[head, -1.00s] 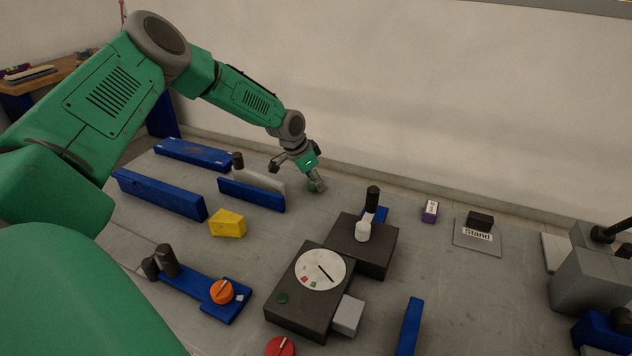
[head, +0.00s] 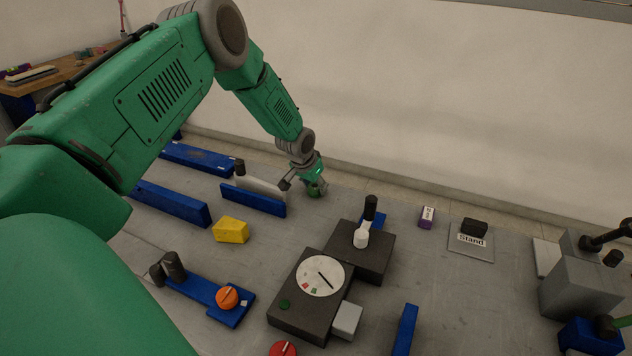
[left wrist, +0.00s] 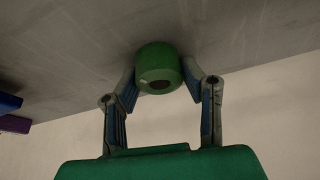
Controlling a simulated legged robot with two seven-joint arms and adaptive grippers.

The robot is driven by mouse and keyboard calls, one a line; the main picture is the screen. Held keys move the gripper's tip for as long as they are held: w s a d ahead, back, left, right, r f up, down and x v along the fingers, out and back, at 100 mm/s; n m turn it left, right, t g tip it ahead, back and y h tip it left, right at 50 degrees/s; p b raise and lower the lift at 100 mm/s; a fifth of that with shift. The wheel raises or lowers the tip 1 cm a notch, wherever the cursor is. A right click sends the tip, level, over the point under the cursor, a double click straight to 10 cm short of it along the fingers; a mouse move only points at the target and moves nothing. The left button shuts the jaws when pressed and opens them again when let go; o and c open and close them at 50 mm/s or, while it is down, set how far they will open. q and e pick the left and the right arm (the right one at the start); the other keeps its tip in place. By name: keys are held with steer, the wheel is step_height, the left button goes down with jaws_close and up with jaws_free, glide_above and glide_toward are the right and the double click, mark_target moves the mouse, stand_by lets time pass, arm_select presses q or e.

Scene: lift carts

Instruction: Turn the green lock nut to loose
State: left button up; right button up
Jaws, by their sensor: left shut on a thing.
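The green lock nut (left wrist: 158,65) is a short green cylinder with a dark round centre, standing on the grey surface in the left wrist view. In the head view the green nut (head: 315,190) shows only in part below my left gripper (head: 314,188), at the back of the table. My left gripper (left wrist: 159,84) has one finger on each side of the nut and is shut on it. Which way the nut is turned cannot be told. My right gripper does not show clearly in the head view.
Blue rails (head: 252,199) and a yellow block (head: 231,230) stand left of the nut. A dark box with a white dial (head: 320,276) is in the middle front. A stand (head: 471,240) and a purple block (head: 427,217) are at right.

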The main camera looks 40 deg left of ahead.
arm_select(q)
steer(key=n, duration=0.1)
steer(key=n+y, duration=0.1)
steer(key=n, duration=0.1)
steer(key=shift+s+f+g, duration=0.25)
steer(key=shift+g, duration=0.05)
steer(key=shift+s+f+n+g+y, duration=0.1)
steer(key=shift+n+g+y, duration=0.35)
steer(key=shift+n, duration=1.25)
steer(key=shift+d, duration=0.1)
steer(key=o, duration=1.1)
steer(key=shift+o, duration=0.2)
steer(key=shift+w, duration=0.2)
